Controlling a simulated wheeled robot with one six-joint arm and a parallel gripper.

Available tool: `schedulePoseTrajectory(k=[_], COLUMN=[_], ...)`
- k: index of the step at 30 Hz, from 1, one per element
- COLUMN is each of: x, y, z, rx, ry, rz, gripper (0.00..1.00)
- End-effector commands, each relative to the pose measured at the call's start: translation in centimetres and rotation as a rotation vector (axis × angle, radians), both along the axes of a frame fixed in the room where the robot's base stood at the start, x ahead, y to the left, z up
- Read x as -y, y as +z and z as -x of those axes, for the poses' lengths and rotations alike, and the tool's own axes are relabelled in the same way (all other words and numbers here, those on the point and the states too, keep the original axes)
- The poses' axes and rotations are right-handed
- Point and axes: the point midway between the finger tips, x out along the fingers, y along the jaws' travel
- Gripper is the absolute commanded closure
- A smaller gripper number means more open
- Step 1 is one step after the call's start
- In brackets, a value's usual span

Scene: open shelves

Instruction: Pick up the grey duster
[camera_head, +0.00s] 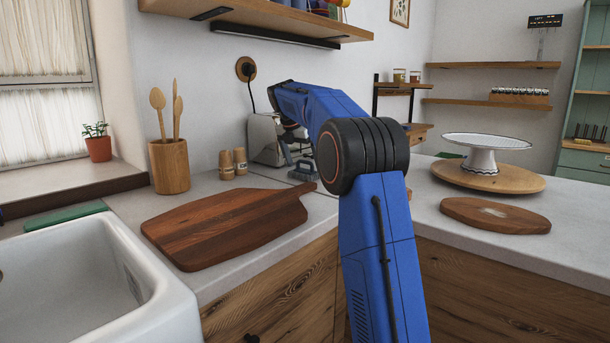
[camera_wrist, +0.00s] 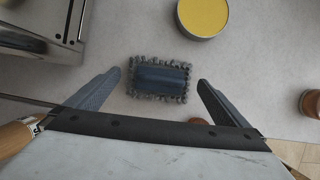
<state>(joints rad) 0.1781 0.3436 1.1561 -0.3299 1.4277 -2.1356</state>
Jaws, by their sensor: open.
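In the wrist view, the grey duster (camera_wrist: 160,79) lies on the pale counter. It is a small rectangle with a blue-grey middle and a fringed grey edge. My gripper (camera_wrist: 160,86) is open, with one dark finger to the left of the duster and one to the right. Gaps show between the fingers and the duster, and nothing is held. In the head view, my blue arm reaches over the counter and my gripper (camera_head: 291,148) is small beside the toaster. A small grey shape below it may be the duster, but I cannot tell for sure.
A metal toaster (camera_head: 264,138) stands close to the gripper. In the wrist view, a yellow-topped round tin (camera_wrist: 203,17) is beyond the duster. A wooden board (camera_head: 225,228) lies on the front counter. A cake stand (camera_head: 481,160) is at right. A pale slab covers the wrist view's bottom.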

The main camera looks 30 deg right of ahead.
Motion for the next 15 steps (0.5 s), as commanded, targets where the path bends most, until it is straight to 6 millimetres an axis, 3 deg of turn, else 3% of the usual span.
schedulePoseTrajectory(k=[5,12,15], x=[0.8,0.9,0.9], y=[-2.0,-2.2,-2.2], z=[-0.3,-0.4,-0.4], rx=[-0.002,0.000,0.000], ry=[-0.002,-0.001,0.000], rz=[0.000,0.000,0.000], gripper=[0.00,0.00,0.21])
